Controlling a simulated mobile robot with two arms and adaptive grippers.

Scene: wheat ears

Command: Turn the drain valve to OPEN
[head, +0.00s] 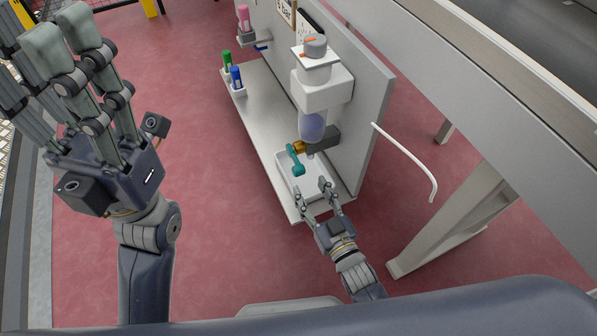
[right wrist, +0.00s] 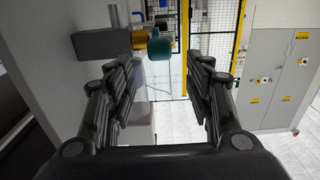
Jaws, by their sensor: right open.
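The drain valve has a teal lever (head: 296,162) on a brass body (head: 299,147), fixed to a grey block (head: 323,140) below a clear bluish bowl (head: 312,126). My right gripper (head: 313,187) is open and empty, just in front of the lever and apart from it in the head view. In the right wrist view the rounded teal lever end (right wrist: 160,48) shows beyond the gap between my fingers (right wrist: 161,70). No OPEN marking is readable. My left gripper (head: 62,38) is raised at the left, far from the valve; its opening is unclear.
A white tray (head: 288,182) lies under the valve on the grey shelf (head: 262,108). An upright panel (head: 365,115) stands right of the valve. A white curved tube (head: 410,158) sticks out at right. Green and blue markers (head: 236,77) stand farther back. Red floor is clear at left.

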